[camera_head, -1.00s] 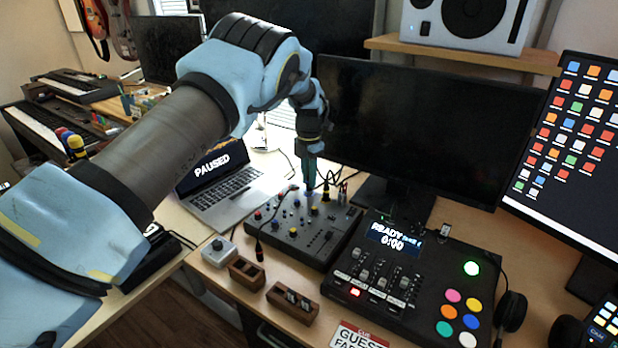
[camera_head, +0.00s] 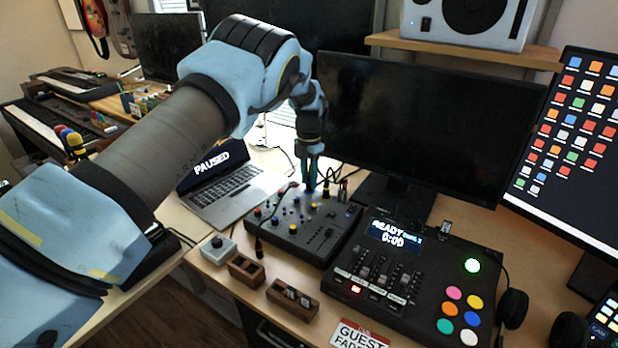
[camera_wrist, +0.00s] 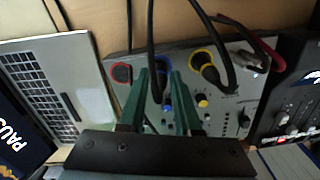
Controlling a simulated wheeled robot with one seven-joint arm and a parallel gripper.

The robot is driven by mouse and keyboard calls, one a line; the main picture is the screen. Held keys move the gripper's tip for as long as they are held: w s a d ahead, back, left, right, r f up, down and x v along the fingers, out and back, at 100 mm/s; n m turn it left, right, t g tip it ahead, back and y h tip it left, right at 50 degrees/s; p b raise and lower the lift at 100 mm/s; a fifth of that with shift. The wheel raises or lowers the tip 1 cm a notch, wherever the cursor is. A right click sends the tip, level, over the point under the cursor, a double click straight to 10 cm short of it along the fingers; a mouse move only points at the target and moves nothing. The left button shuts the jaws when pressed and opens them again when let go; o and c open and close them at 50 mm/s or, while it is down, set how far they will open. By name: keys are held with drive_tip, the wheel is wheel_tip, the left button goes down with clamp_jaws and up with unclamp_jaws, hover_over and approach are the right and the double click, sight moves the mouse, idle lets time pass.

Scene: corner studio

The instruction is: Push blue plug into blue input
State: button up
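My gripper (camera_head: 310,184) reaches down over the back of the black mixer (camera_head: 285,238). In the wrist view its two green fingers (camera_wrist: 160,78) stand apart, on either side of a dark plug and cable (camera_wrist: 150,40). The blue-ringed input (camera_wrist: 165,61) lies on the mixer's top at the fingertips, and the plug appears to stand at it. The fingers and cable partly hide the plug, so its depth in the input cannot be told. A blue knob (camera_wrist: 167,104) shows through the finger gap.
A yellow-ringed input (camera_wrist: 205,57) with a black cable is close to the right finger, and a red-ringed input (camera_wrist: 121,73) is left. The laptop (camera_head: 228,190) stands left of the mixer. A monitor (camera_head: 425,125) rises behind, and a control deck (camera_head: 400,320) stands right.

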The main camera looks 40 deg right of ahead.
drive_tip(key=o, duration=0.3)
drive_tip(key=shift+o, duration=0.2)
wheel_tip(320, 180, up, 11)
drive_tip(key=b, duration=0.3)
drive_tip(key=shift+f, duration=0.1)
idle(0.5)
